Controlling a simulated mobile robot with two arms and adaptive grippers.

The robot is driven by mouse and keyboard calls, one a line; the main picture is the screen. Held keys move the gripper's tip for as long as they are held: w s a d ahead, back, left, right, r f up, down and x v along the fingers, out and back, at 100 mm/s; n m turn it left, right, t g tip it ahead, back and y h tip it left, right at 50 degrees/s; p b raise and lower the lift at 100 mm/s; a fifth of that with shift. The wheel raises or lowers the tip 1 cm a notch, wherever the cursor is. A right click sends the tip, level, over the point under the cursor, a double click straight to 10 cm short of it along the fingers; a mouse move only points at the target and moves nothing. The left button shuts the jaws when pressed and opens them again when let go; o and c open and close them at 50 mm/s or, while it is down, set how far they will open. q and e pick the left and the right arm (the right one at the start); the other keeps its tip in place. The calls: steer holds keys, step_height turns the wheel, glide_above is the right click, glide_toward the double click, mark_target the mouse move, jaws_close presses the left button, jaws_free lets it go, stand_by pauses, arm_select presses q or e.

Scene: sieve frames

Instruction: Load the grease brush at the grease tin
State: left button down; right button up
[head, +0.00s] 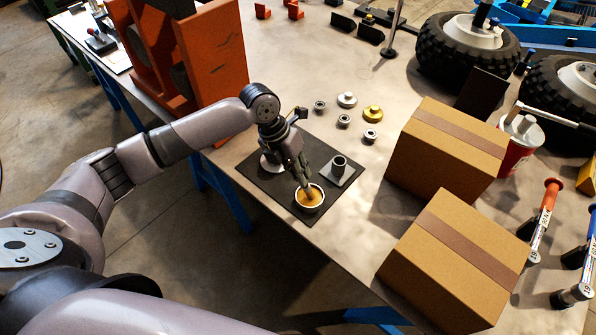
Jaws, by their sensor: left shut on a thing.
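The grease tin (321,205) is a small round white-rimmed pot of orange-yellow grease near the front edge of a dark mat (260,177). My left gripper (302,177) is above the tin, fingers pointing down, shut on the grease brush. The brush is mostly hidden by the fingers. Its tan lower end (309,192) shows at the tin's opening, over or in the grease; I cannot tell how deep. A dark cup-like holder (339,165) on a pale square base stands to the right of the gripper on the mat. My right gripper is not in view.
Several small metal round parts (344,121) and a gold one (372,113) lie behind the mat. Two cardboard boxes (452,262) (447,150) stand at the right. An orange stand (218,68) is behind my left arm. The table's front edge runs close to the tin.

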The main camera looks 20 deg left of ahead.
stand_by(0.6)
arm_select(q)
steer(key=shift+r+p, duration=0.5)
steer(key=shift+p, duration=0.05)
step_height(320, 180, up, 6)
steer(key=p, duration=0.5)
stand_by(0.4)
